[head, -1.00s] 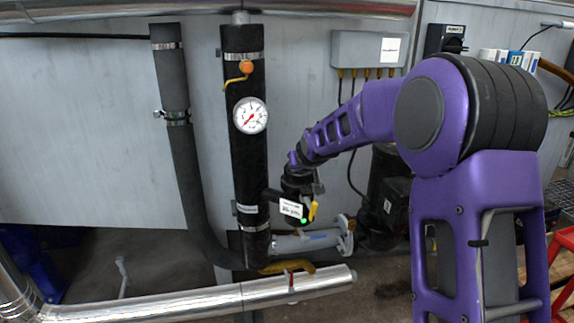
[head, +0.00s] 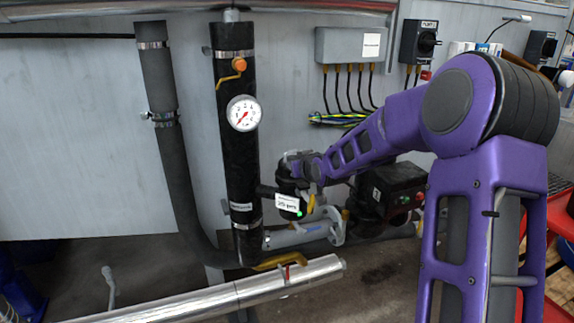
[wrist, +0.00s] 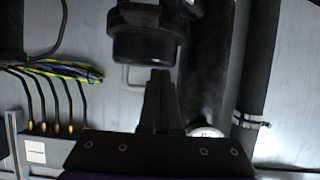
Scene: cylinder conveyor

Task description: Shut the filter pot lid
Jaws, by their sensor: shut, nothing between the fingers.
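What I take to be the filter pot is a black cylindrical body with a white label (head: 287,203) and a green dot, on a short branch at the right of the thick black pipe (head: 232,150). In the wrist view, a broad black round part (wrist: 145,42) with a thick rim is at the top. I cannot tell whether that is the lid, or whether it is open. My gripper (wrist: 160,74) is shut and empty, its tips close to this rim; contact is unclear. In the head view my wrist is just above the labelled body, and my fingers are mostly hidden.
A pressure gauge (head: 243,113) and an orange-knobbed valve (head: 239,65) sit on the pipe. A grey junction box (head: 350,45) with several cables is above. A pump (head: 392,190) stands at the right. A silver pipe (head: 240,291) crosses in front, near a yellow lever (head: 282,261).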

